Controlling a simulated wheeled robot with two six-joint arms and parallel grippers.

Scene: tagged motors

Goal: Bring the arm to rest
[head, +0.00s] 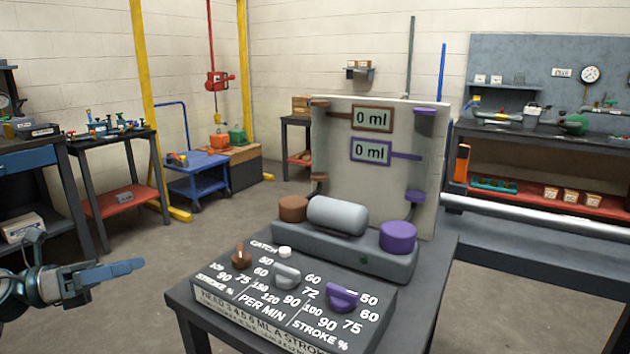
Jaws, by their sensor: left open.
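My left gripper (118,272) is at the lower left of the head view, open and empty. Its blue fingers point right, toward the control panel (290,303) on the dark stand, and are apart from it. They appear nearly edge-on, so the gap between them barely shows. The panel carries a brown knob (241,257), a grey knob (287,275), a purple knob (342,297) and a white button (285,252). Behind it sit a grey motor (338,215), a brown cap (293,208) and a purple cap (398,237). My right gripper is out of view.
An upright board (340,190) behind the motor bears two displays reading "0 ml". A red-shelved bench (107,140) and a blue cart (197,165) stand at the left. A workbench (545,140) is at the right. Open floor (150,235) lies between the left bench and the stand.

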